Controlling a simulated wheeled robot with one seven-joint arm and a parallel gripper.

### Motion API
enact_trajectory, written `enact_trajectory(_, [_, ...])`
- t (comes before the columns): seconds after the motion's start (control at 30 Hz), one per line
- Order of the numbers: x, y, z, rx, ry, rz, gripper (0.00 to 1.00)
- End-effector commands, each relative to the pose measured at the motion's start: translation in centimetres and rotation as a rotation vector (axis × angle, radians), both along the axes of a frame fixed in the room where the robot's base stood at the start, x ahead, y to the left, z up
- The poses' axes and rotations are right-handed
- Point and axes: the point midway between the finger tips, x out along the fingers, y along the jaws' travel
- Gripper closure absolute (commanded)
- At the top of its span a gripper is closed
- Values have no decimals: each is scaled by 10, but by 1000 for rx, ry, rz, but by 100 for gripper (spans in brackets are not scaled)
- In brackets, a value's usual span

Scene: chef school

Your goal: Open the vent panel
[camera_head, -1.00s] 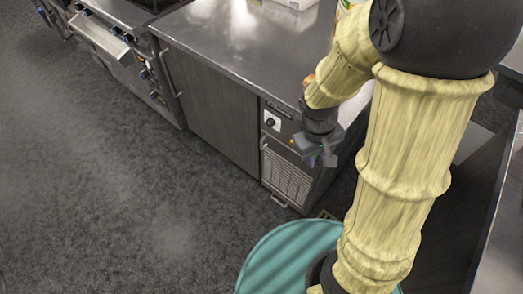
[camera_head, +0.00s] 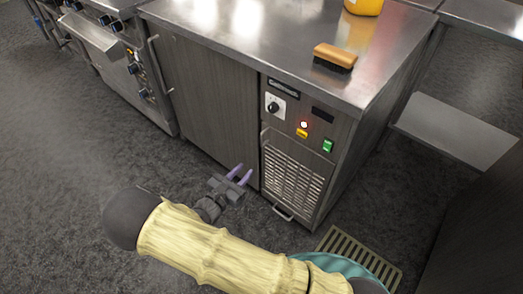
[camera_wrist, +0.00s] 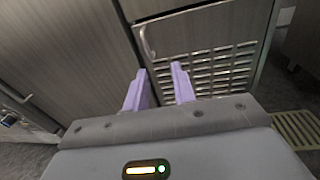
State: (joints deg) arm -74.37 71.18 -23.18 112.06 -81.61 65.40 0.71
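The vent panel (camera_head: 292,175) is a slotted metal grille low on the front of the steel counter unit, below a control panel. It looks closed. It also shows in the wrist view (camera_wrist: 215,65), with a vertical bar handle (camera_wrist: 147,42) at its left edge. My gripper (camera_head: 240,174) is in front of the counter, left of the vent panel. Its two purple fingers are apart with nothing between them. In the wrist view the fingers (camera_wrist: 160,88) point toward the panel's lower left and do not visibly touch it.
The control panel has a knob (camera_head: 273,106), a lit red light and a green switch (camera_head: 328,146). A wooden brush (camera_head: 335,56) and a yellow container (camera_head: 363,6) stand on the counter (camera_head: 230,40). A floor grate (camera_head: 358,257) lies at right. The floor at left is clear.

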Motion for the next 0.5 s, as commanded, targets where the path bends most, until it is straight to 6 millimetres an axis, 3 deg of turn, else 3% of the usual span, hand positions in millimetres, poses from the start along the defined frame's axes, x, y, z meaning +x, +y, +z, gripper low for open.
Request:
enact_trajectory(0.03, [-1,12,-12,-29,-13,48,74])
enact_trajectory(0.13, [-1,22,-14,-56,-26,93,74])
enact_trajectory(0.5, [1,21,-12,-55,-25,92,74])
